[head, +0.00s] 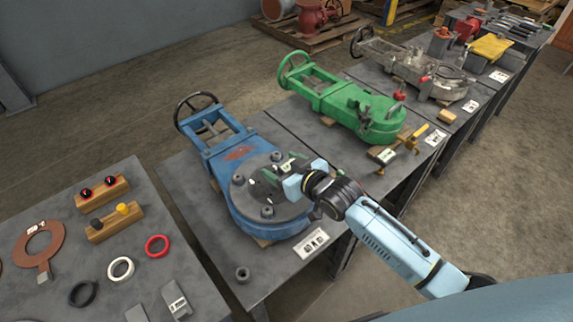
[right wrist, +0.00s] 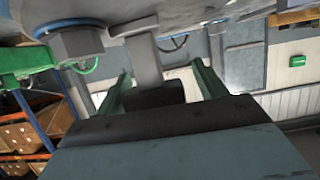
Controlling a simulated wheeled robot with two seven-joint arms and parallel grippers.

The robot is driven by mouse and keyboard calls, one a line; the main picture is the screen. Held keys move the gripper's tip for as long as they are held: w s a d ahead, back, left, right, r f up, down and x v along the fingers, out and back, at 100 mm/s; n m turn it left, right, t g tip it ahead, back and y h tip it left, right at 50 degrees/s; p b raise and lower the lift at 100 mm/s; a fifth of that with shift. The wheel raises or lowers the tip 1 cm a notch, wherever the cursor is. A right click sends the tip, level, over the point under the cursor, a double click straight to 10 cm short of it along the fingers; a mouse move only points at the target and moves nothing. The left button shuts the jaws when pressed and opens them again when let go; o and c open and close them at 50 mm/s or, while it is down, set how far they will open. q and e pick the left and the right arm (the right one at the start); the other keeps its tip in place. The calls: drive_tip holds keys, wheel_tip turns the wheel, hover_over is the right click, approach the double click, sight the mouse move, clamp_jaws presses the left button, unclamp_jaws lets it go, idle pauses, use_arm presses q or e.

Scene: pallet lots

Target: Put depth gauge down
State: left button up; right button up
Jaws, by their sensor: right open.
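My right gripper (head: 283,174) is over the round grey top face of the blue valve (head: 262,222) in the head view. In the right wrist view its two green fingers (right wrist: 162,88) are spread apart. A grey upright bar (right wrist: 146,62) shows between and beyond them, against the metal face; it may be the depth gauge, but I cannot tell whether a finger touches it. In the head view the gauge is hard to pick out among the dark and pale parts at the fingertips. My left gripper is not in view.
Bolts stand around the valve face, one (head: 267,211) near the front. A green valve (head: 345,105) lies on the bench behind. The left table (head: 70,220) holds wooden blocks, rings and small grey tools. A loose nut (head: 242,273) and a label card (head: 311,243) lie on the blue valve's bench.

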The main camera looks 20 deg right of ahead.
sight(289, 169)
drive_tip(key=shift+f, duration=0.2)
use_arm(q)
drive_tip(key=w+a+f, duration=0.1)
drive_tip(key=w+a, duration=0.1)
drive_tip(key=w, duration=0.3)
use_arm(e)
drive_tip(key=shift+a+r, duration=0.3)
drive_tip(key=shift+r, duration=0.2)
drive_tip(key=p+v, duration=0.2)
drive_tip(key=v, duration=0.4)
drive_tip(key=shift+d+r, duration=0.1)
drive_tip(key=p+v, duration=0.1)
drive_tip(key=v, duration=0.3)
drive_tip(key=shift+s+d, duration=0.15)
use_arm(q)
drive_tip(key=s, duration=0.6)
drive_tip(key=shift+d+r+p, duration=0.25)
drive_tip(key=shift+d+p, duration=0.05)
drive_tip(key=shift+p, duration=0.05)
use_arm(e)
drive_tip(key=shift+v, duration=0.8)
